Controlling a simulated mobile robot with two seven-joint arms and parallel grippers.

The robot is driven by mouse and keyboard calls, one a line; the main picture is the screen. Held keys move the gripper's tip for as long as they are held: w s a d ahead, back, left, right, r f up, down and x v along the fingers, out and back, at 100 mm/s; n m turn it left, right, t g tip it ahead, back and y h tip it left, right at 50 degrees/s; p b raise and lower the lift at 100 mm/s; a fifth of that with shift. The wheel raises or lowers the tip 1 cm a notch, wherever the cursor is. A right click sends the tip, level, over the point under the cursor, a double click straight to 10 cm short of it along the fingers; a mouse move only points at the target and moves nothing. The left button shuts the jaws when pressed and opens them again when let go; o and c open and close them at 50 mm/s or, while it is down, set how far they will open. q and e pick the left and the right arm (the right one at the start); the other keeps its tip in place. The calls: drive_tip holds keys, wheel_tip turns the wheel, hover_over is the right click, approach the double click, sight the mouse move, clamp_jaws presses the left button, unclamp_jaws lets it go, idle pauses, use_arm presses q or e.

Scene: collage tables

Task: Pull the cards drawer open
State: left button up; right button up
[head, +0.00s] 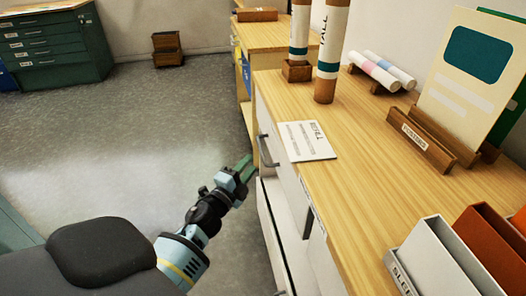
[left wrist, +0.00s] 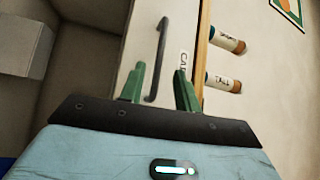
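The cards drawer has a white front (left wrist: 140,40) with a partly hidden label beginning "CA" (left wrist: 184,59) in the left wrist view. Its dark bar handle (left wrist: 161,50) lines up between my left gripper's two green fingers (left wrist: 159,80), which are apart. In the head view the handle (head: 262,150) is on the cabinet's left face, just under the wooden top. My left gripper (head: 246,167) is right beside it there. I cannot tell whether the fingertips reach around the bar. The drawer front looks flush with the cabinet. My right gripper is not in view.
A lower white drawer (head: 277,240) stands out below. On the wooden top (head: 340,185) are a printed card (head: 307,141), upright tubes (head: 331,50), a card holder (head: 421,140) and file boxes (head: 440,262). The floor (head: 130,130) left of the cabinet is clear.

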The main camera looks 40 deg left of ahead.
sight(262, 149)
use_arm(q)
drive_tip(key=shift+w+a+r, duration=0.1)
drive_tip(key=shift+w+r, duration=0.05)
drive_tip(key=shift+w, duration=1.1)
drive_tip(key=shift+w+a+r, duration=0.15)
drive_tip(key=shift+w+r, duration=0.05)
drive_tip(key=shift+w, duration=1.1)
drive_tip(key=shift+w+a+r, duration=0.1)
drive_tip(key=shift+w+r, duration=0.05)
drive_tip(key=shift+w, duration=1.1)
clamp_jaws()
